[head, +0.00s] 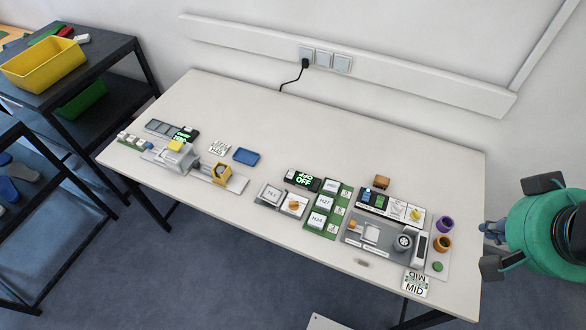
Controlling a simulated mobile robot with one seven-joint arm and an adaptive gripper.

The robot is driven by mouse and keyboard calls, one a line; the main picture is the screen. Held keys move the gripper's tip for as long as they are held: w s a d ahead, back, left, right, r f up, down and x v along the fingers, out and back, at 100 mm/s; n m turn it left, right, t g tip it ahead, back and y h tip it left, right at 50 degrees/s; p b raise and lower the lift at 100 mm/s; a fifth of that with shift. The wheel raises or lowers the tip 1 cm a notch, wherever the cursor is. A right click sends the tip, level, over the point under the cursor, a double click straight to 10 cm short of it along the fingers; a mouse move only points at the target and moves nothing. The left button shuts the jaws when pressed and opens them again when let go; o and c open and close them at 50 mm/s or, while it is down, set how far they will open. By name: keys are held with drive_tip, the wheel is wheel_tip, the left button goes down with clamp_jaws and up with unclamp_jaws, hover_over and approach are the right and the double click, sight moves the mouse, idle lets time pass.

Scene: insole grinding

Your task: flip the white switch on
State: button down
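I cannot pick out the white switch with certainty. A dark display reading OFF in green (302,181) stands near the middle of the table. In front of it are a white square tile (270,194) and a panel with an orange knob (294,205). A second lit display (186,134) stands at the left by a grey device with a yellow block (175,146); its text is too small to read. My gripper (490,246) is at the right edge, beside the table's right end and well apart from both displays. Its fingers are partly hidden and it shows nothing held.
The white table (330,125) is clear along its back. A green board with labelled tiles (334,192), a grey station (375,237), purple (444,224) and orange (442,244) cups and a MID card (415,285) fill its right side. A blue tray (246,156) lies left.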

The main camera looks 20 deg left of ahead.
drive_tip(key=w+a+g, duration=0.1)
drive_tip(key=w+a, duration=0.8)
drive_tip(key=w, duration=0.4)
drive_tip(key=g+b, duration=0.1)
drive_tip(key=g, duration=0.2)
hover_over(295, 170)
drive_tip(key=s, duration=0.3)
wheel_tip(295, 170, down, 30)
drive_tip(key=shift+w, duration=0.15)
drive_tip(key=shift+f, duration=0.15)
drive_tip(key=f, duration=0.4)
drive_tip(key=w+f+b, duration=0.1)
drive_tip(key=f, duration=0.4)
drive_tip(key=w+f+b, duration=0.1)
drive_tip(key=f, duration=0.3)
drive_tip(key=shift+w+f, duration=0.25)
drive_tip(key=shift+f, duration=0.05)
drive_tip(key=shift+w, duration=0.1)
